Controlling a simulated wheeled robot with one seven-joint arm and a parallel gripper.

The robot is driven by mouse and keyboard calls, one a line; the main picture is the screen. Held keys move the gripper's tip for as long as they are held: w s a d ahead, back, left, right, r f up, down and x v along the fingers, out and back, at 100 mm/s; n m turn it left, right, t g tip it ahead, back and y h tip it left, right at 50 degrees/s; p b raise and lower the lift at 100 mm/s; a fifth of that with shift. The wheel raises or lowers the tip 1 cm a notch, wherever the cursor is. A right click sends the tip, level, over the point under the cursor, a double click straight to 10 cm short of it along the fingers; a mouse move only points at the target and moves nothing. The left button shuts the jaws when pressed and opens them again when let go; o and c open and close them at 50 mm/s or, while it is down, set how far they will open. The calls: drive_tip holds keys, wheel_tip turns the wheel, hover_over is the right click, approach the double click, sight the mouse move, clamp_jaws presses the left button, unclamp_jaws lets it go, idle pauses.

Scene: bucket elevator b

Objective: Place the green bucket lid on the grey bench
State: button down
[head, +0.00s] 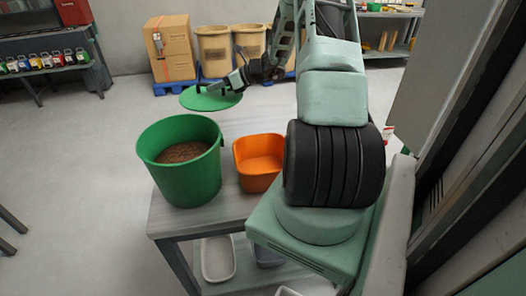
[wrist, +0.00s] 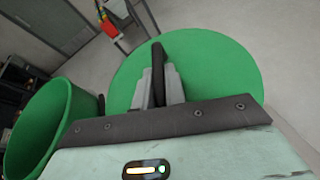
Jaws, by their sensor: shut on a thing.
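The green bucket lid (head: 205,98) is a round disc held in the air, above and behind the green bucket (head: 190,180) in the head view. My gripper (head: 228,86) is shut on the lid's dark handle (wrist: 158,75). In the wrist view the lid (wrist: 215,65) lies flat beyond the fingers, and the bucket (wrist: 40,125) is at the left, apart from the lid. The bucket is open, holds brown material (head: 183,151) and stands on the grey bench (head: 165,217). My arm hides the right part of the bench.
An orange tub (head: 260,157) stands on the bench right of the bucket. A white tray (head: 217,259) is on the shelf below. Cardboard boxes (head: 170,45) and tan barrels (head: 214,50) stand on blue pallets behind. The bench's front left corner is bare.

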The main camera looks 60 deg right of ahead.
sight(222, 94)
wheel_tip(222, 94, down, 4)
drive_tip(key=b, duration=0.3)
drive_tip(key=shift+w, duration=0.1)
wheel_tip(222, 94, down, 10)
drive_tip(key=shift+r+p, duration=0.1)
drive_tip(key=shift+p, duration=0.75)
drive_tip(key=c, duration=1.5)
unclamp_jaws()
drive_tip(key=shift+o, duration=0.2)
drive_tip(key=shift+d, duration=0.1)
drive_tip(key=b+v, duration=0.2)
drive_tip(key=v, duration=1)
